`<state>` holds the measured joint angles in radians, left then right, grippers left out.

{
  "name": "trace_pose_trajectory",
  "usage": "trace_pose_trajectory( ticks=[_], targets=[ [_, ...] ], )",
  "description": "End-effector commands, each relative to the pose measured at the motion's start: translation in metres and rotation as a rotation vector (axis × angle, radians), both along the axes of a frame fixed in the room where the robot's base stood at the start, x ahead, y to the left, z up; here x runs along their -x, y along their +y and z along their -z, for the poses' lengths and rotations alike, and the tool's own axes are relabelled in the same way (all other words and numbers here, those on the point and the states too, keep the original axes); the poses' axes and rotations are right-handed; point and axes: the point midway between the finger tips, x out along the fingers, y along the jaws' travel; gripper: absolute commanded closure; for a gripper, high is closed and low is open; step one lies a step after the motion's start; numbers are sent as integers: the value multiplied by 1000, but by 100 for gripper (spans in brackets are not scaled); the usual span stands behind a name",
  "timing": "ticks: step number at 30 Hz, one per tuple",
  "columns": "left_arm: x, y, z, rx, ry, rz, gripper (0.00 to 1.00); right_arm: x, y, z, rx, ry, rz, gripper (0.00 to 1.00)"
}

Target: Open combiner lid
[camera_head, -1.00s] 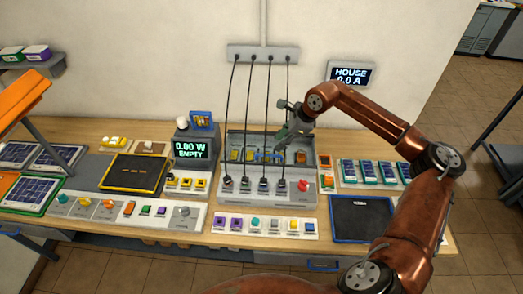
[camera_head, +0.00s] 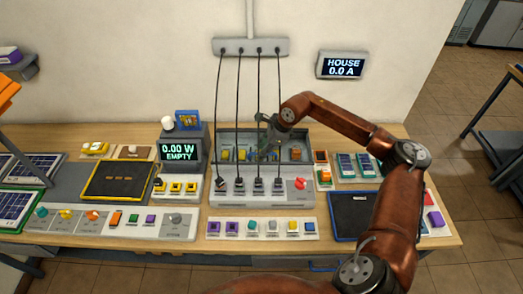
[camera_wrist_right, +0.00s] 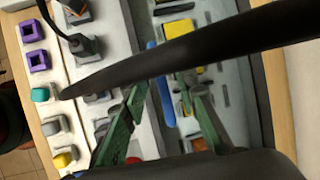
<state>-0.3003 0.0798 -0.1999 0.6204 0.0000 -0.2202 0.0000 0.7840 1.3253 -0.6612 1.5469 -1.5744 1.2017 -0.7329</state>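The combiner (camera_head: 310,188) is the grey box at mid-bench, with coloured parts inside its rear tray and plugs along its front. A clear lid appears to cover the tray, but its angle is hard to tell. Its blue handle (camera_wrist_right: 163,95) shows in the right wrist view. My right gripper (camera_head: 264,150) is over the tray's front edge; in the right wrist view its green fingers (camera_wrist_right: 164,84) are apart, one on each side of the handle. I cannot tell whether they touch it. My left gripper is not in view.
Several black cables (camera_head: 238,110) hang from the wall strip (camera_head: 250,47) to the combiner, and one crosses close before the right wrist camera. The meter (camera_head: 180,151) reads 0.00 W EMPTY. A blue-edged dark mat (camera_head: 350,205) lies at right, and a switch strip (camera_head: 262,228) in front.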

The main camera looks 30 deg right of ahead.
Motion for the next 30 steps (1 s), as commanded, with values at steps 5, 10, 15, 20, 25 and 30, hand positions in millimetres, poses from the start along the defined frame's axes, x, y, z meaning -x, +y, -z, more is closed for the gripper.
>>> trace_pose_trajectory(
  ticks=[5, 10, 15, 20, 25, 30],
  targets=[
    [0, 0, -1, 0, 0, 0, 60, -3, 1, 8, 0, 0, 2, 73],
    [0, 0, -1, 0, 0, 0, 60, -2, 1, 9, -1, 0, 3, 73],
    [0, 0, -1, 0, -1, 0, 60, -2, 1, 9, -1, 0, 3, 80],
    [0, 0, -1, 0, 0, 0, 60, -2, 1, 9, -1, 0, 3, 91],
    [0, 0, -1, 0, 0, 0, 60, -2, 1, 9, 0, 0, 2, 100],
    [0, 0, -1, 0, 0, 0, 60, -2, 1, 9, 0, 0, 2, 100]
  ],
)
